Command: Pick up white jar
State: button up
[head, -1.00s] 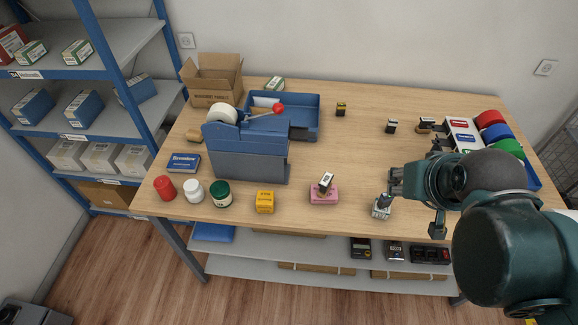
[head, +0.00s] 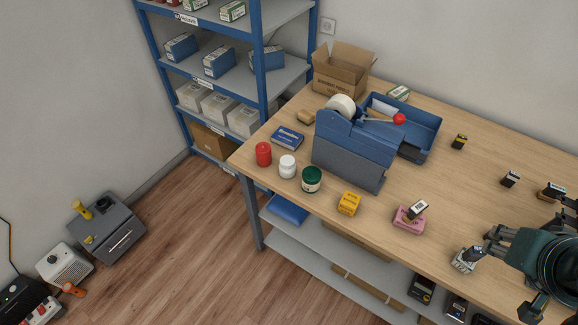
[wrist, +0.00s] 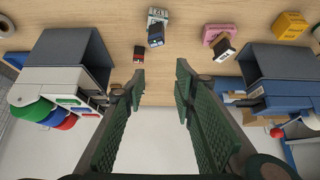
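The white jar (head: 287,167) stands upright near the table's front left corner in the head view. It is between a red jar (head: 263,154) and a green jar (head: 311,179) with a white label. My gripper (head: 489,246) is at the right side of the head view, over the front part of the table, far from the white jar. In the wrist view my gripper (wrist: 160,82) has its two fingers apart with nothing between them. The white jar does not show clearly in the wrist view.
A blue tape dispenser (head: 355,145) stands behind the jars, with a blue tray (head: 428,124) beyond it. A blue box (head: 287,138) lies behind the red jar. A yellow box (head: 349,203), a pink stamp pad (head: 407,221) and a stamp (head: 464,260) line the front edge.

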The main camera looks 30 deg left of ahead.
jog(key=o, duration=0.8)
